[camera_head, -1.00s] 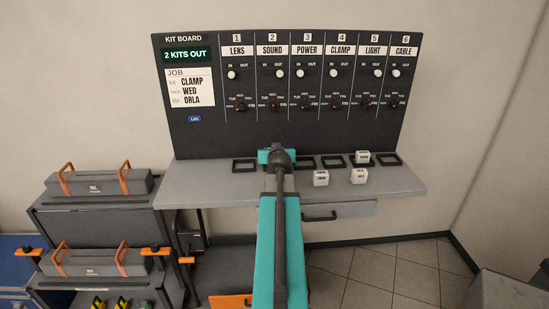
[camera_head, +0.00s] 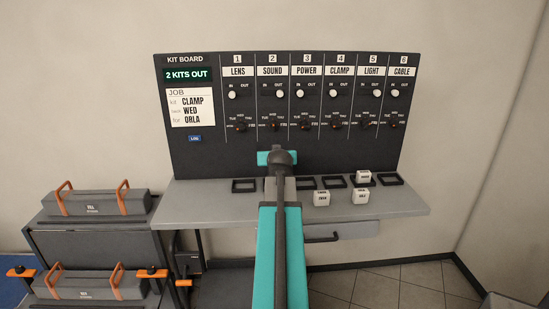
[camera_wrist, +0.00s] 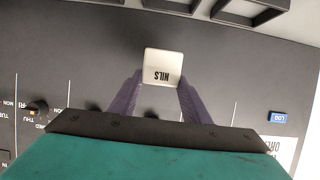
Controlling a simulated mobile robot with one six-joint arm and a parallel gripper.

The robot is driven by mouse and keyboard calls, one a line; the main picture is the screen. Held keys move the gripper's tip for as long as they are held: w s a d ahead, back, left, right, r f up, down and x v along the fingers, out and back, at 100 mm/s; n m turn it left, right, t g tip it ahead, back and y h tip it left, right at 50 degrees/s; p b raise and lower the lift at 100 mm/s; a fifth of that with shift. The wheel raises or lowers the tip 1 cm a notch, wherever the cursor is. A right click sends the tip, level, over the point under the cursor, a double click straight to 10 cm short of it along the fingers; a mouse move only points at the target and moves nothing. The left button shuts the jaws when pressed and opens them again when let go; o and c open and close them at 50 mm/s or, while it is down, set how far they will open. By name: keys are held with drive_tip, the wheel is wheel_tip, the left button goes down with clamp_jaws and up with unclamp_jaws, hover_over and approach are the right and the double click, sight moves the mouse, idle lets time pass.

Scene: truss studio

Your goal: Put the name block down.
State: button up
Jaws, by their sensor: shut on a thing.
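The name block (camera_wrist: 164,66) is a white cube reading NILS, upside down in the wrist view. My gripper (camera_wrist: 161,83) is shut on it, with a purple finger on each side. In the head view my arm's teal end (camera_head: 277,158) is in front of the kit board (camera_head: 210,150), around columns 2 and 3. It hides the fingers and the held block there. Dark square frames (camera_wrist: 255,10) show at the top of the wrist view, apart from the block.
A grey shelf (camera_head: 200,207) runs below the board with a row of dark frames (camera_head: 244,185). One white block (camera_head: 364,176) is at the frame under column 5. Two more blocks (camera_head: 321,198) (camera_head: 361,196) stand near the shelf's front. The shelf's left front is bare.

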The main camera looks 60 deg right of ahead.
idle(0.4)
drive_tip(key=w+a+n+t+y, duration=0.2)
drive_tip(key=w+a+n+y, duration=0.1)
drive_tip(key=w+a, duration=1.15)
drive_tip(key=w+a+n+t+y, duration=0.2)
drive_tip(key=w+a, duration=0.9)
drive_tip(key=a, duration=0.6)
drive_tip(key=w+a+n+y, duration=0.3)
drive_tip(key=a, duration=1.5)
drive_tip(key=w+a+n+t+y+b, duration=0.1)
drive_tip(key=w+a+n+y, duration=0.1)
drive_tip(key=a, duration=1.7)
drive_tip(key=shift+w+a+n+t+y, duration=0.25)
drive_tip(key=shift+w+n+y, duration=0.2)
drive_tip(key=shift+w, duration=0.8)
drive_tip(key=shift+d, duration=0.2)
